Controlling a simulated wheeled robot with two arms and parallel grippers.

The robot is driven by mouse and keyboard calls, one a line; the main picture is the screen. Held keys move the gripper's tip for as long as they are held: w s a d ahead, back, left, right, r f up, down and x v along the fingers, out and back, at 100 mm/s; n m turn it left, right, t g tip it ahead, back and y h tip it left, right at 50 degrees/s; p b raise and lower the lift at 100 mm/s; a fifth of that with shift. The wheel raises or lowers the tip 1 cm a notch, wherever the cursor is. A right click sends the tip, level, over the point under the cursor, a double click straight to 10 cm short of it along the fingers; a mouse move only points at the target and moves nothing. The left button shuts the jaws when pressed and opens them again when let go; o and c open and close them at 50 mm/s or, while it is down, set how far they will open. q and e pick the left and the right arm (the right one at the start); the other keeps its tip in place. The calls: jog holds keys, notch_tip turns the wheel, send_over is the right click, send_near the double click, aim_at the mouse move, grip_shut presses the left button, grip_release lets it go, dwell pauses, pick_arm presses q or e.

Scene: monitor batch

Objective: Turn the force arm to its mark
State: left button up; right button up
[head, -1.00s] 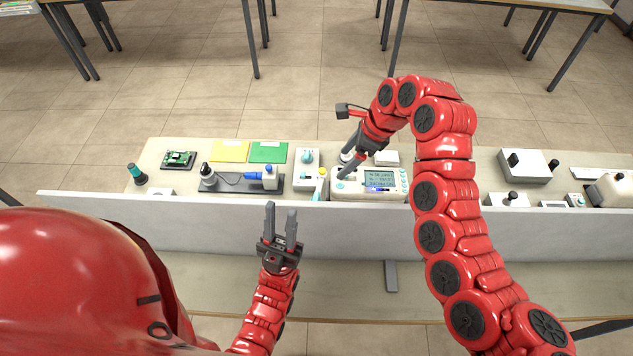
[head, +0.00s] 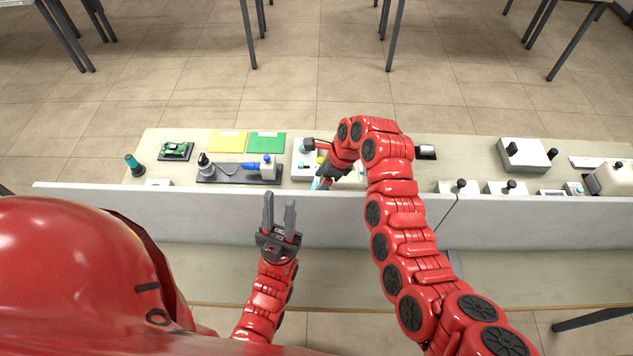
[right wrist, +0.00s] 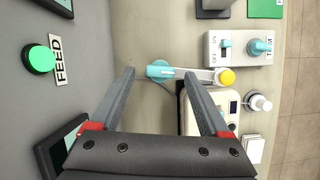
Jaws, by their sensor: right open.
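My left gripper (head: 279,202) is open and empty before the table's front panel.
A white box with a teal knob (right wrist: 260,47) and a lettered plate stands beside the lever. A green FEED button (right wrist: 40,59) is on the grey surface at left. A dark-based fixture (head: 235,174) stands left; a white box (head: 527,153) stands right.

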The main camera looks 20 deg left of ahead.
jog(key=shift+x, duration=1.05)
grip_shut()
dwell(0.8)
